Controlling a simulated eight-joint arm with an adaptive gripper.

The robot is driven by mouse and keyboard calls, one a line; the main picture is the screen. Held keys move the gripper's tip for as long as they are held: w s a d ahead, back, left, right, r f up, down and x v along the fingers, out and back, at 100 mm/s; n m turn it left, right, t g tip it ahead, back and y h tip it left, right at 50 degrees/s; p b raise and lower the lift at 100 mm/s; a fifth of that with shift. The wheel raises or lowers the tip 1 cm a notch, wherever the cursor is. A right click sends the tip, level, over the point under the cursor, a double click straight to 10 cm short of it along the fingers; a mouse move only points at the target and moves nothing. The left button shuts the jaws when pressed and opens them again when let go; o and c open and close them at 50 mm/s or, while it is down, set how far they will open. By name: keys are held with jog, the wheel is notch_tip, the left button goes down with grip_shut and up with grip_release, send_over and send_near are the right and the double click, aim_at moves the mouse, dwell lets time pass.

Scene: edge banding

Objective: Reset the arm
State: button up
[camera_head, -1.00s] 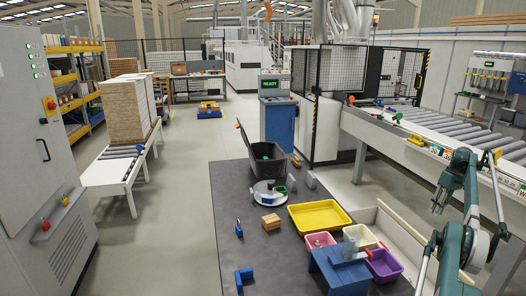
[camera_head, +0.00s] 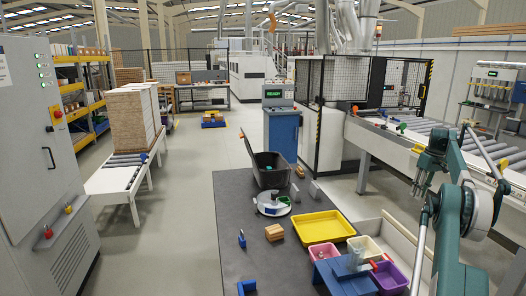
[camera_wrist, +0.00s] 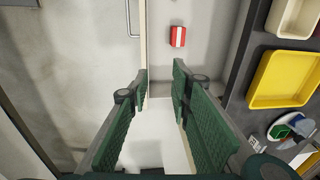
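My arm stands at the right of the head view, with my gripper (camera_head: 419,190) hanging beside the roller conveyor, above and to the right of the dark table. In the wrist view my gripper (camera_wrist: 160,75) shows two green ribbed fingers with a clear gap between them. It is open and nothing is held. The fingers are apart from all objects.
The dark table (camera_head: 232,205) holds a yellow tray (camera_head: 323,228), smaller bins, a blue stand (camera_head: 345,278), wooden blocks (camera_head: 274,232) and a black bin (camera_head: 270,170). The roller conveyor (camera_head: 402,150) runs close behind my gripper. A red-and-white item (camera_wrist: 178,37) lies beyond the fingers.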

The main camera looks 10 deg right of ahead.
jog(key=w+a+r+t+h, duration=0.1)
jog(key=a+r, duration=0.7)
jog(key=a, duration=0.4)
jog(key=w+a+r, duration=0.2)
jog(key=a+r, duration=0.6)
jog(key=a, duration=0.3)
jog(key=s+a+r+t, duration=0.1)
jog(key=s+a+r, duration=0.15)
jog(key=a, duration=0.55)
jog(key=s+a+r, duration=0.2)
jog(key=s+a, duration=0.2)
jog(key=a, duration=0.4)
jog(key=s+a+r+t, duration=0.1)
jog(key=s+a+r, duration=0.2)
jog(key=a, duration=0.5)
jog(key=s+a+f+t+h, duration=0.1)
jog(key=s+a+f+t, duration=0.15)
jog(key=s+a, duration=1.6)
jog(key=s+a+f, duration=0.6)
jog(key=s+f, duration=0.1)
jog(key=s, duration=0.3)
jog(key=s+a+f+t, duration=0.1)
jog(key=s+a+f, duration=0.5)
jog(key=s+f, duration=0.2)
jog(key=shift+s+a+f+y, duration=0.15)
jog(key=shift+s+a+y, duration=0.2)
jog(key=shift+s, duration=0.85)
